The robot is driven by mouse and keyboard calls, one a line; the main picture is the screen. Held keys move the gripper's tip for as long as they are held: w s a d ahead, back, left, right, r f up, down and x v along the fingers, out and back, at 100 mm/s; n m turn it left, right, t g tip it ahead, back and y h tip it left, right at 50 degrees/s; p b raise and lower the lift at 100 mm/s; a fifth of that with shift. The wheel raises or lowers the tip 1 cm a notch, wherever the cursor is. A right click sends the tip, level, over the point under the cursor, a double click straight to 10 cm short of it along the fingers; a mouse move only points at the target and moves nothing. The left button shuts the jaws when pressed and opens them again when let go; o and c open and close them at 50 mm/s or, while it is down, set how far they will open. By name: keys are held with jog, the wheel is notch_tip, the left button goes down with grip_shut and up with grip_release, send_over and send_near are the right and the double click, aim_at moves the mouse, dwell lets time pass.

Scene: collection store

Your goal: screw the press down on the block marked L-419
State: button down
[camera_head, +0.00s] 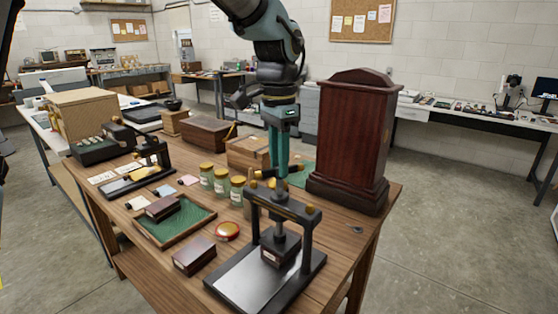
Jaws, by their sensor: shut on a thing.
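A dark screw press (308,236) with brass caps on its crossbar stands at the table's front edge on a grey metal base. A dark reddish block (280,248) with a pale label sits on the base under the screw's foot; the label is too small to read. The foot appears to be at the block's top, but I cannot tell whether they touch. My gripper (279,173) points straight down over the press and is shut on the handle (268,174) at the top of the screw. The fingertips partly hide the handle.
A tall dark wooden case (352,140) stands close right of my gripper. Several jars (222,180) stand left of the press. A green-lined tray (188,231) holds a dark block (162,208); another labelled block (194,256) lies nearby.

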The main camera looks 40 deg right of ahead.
jog(key=c, duration=0.7)
grip_release()
jog(key=shift+o, duration=0.2)
notch_tip(320, 180, up, 11)
jog(key=b, duration=0.2)
jog(key=shift+f, duration=0.1)
